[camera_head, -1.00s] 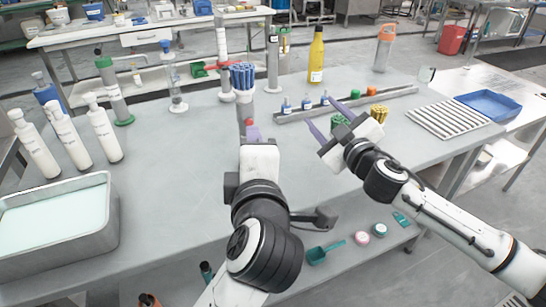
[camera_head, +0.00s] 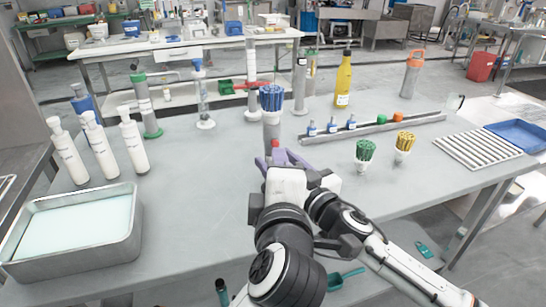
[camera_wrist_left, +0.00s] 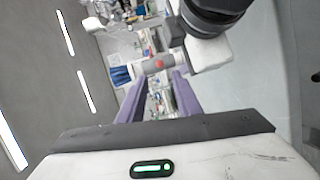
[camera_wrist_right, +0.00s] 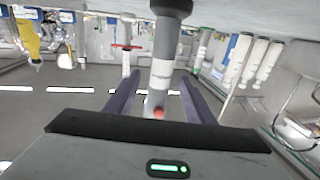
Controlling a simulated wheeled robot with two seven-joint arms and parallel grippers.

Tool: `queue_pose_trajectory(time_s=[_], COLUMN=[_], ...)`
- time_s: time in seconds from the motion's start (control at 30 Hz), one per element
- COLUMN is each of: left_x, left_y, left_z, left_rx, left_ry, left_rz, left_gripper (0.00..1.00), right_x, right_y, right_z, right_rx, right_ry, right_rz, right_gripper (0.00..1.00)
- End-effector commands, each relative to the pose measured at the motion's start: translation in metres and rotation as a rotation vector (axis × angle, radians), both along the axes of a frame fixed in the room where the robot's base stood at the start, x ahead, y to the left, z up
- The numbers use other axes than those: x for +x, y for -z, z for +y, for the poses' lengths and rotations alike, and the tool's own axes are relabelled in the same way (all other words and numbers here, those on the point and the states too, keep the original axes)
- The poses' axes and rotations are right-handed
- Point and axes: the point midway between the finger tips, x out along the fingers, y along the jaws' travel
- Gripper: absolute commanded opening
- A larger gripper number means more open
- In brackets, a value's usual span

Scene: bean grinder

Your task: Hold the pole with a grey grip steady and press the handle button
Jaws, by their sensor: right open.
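A pole with a grey grip (camera_head: 271,133) stands on the table just beyond my grippers, a cluster of blue bristles above it. Its red button (camera_head: 275,143) faces me and also shows in the right wrist view (camera_wrist_right: 158,112). My right gripper (camera_head: 290,158) is open, and the pole shows between its purple fingers with gaps on both sides in the right wrist view (camera_wrist_right: 158,95). My left gripper (camera_wrist_left: 160,88) is open, with the pole and button beyond its fingertips. Its body hides the pole's lower part in the head view. I cannot tell whether any finger touches the pole.
Green (camera_head: 365,150) and yellow (camera_head: 404,142) brushes stand right of my grippers, before a long rail (camera_head: 400,125). White bottles (camera_head: 132,145) and a metal tray (camera_head: 128,205) are at left. My two grippers are close together. The table's middle left is clear.

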Motion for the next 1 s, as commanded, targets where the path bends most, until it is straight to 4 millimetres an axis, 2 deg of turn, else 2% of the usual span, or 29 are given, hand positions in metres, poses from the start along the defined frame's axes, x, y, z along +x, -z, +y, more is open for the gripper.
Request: queue_pose_trajectory(time_s=[0.1, 0.23, 0.57, 0.87, 1.0], left_x=[0.000, 0.000, 0.000, 0.000, 0.000], left_y=[0.000, 0.000, 0.000, 0.000, 0.000], left_z=[0.000, 0.000, 0.000, 0.000, 0.000], left_rx=[0.000, 0.000, 0.000, 0.000, 0.000], left_ry=[0.000, 0.000, 0.000, 0.000, 0.000], left_rz=[0.000, 0.000, 0.000, 0.000, 0.000], left_gripper=[0.31, 0.31, 0.31, 0.31, 0.08], right_x=[0.013, 0.021, 0.023, 0.023, 0.023], right_y=[-0.001, 0.000, 0.000, 0.000, 0.000], right_z=[0.008, 0.012, 0.014, 0.014, 0.014], right_rx=[-0.001, -0.001, -0.001, -0.001, -0.001], right_ry=[0.000, 0.000, 0.000, 0.000, 0.000], right_rz=[-0.001, -0.001, 0.000, 0.000, 0.000], right_gripper=[0.49, 0.49, 0.49, 0.01, 0.01])
